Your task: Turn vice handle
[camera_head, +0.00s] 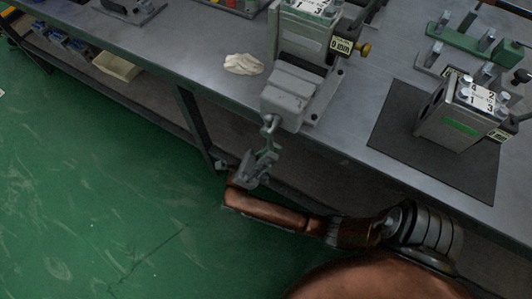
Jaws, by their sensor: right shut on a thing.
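A grey bench vice (288,95) stands at the front edge of the workbench, with a grey block clamped behind its front jaw. The vice handle (271,123) is at the vice's front end, over the table edge. My right gripper (269,134) reaches up from below to the handle and is shut on it; its fingers partly hide the handle. My right arm comes in from the lower right. My left gripper is not in view.
A dark mat (390,150) on the right of the workbench (210,50) holds a valve block (455,120). A crumpled pale cloth (243,64) lies left of the vice. More metal parts and a green fixture (470,45) stand at the back right. Green floor is open at left.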

